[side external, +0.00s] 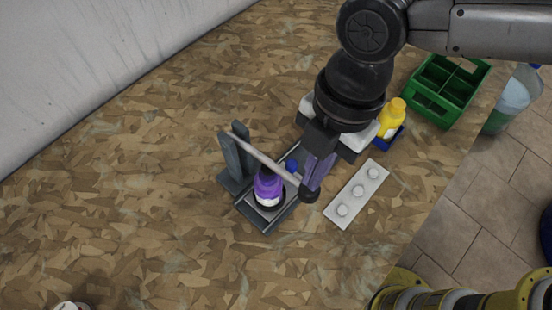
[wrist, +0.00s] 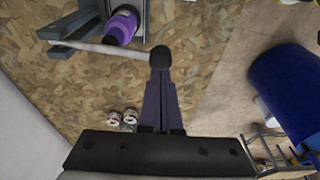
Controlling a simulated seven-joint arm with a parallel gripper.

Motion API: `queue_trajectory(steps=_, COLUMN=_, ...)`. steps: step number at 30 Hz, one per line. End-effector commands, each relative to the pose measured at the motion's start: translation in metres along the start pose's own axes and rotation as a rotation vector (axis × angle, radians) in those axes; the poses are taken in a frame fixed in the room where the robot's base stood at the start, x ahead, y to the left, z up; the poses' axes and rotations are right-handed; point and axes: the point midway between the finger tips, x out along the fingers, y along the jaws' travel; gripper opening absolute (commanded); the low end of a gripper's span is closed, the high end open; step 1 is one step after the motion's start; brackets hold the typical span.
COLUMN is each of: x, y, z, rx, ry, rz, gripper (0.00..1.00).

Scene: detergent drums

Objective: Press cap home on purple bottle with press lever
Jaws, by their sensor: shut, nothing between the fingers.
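The purple bottle (side external: 268,188) stands upright on the base of the grey press (side external: 238,165), under the lever (side external: 262,155). The pale lever bar slopes across from the grey posts and passes over the bottle's top; it ends in a black knob (side external: 309,195). The bottle's cap is mostly hidden, so I cannot tell how it is seated. My gripper (side external: 315,178) is shut and empty, its tips right at the knob. In the wrist view the shut fingers (wrist: 161,80) reach to the knob (wrist: 160,57), and the purple bottle (wrist: 122,26) shows beyond the lever. I cannot tell whether they touch.
A white strip (side external: 340,214) with three round white pieces lies right of the press. A blue piece (side external: 291,165) shows behind the bottle. A yellow bottle (side external: 390,120) and a green crate (side external: 447,110) stand at the back right. The table's left and front are mostly clear.

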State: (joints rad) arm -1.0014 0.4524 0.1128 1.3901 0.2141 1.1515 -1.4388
Motion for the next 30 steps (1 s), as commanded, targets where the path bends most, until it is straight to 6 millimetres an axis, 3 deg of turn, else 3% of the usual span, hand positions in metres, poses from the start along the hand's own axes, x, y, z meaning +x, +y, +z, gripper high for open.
queue_trajectory(steps=30, x=0.027, y=-0.004, z=0.005, rx=0.0, ry=0.0, rz=-0.002, gripper=0.0)
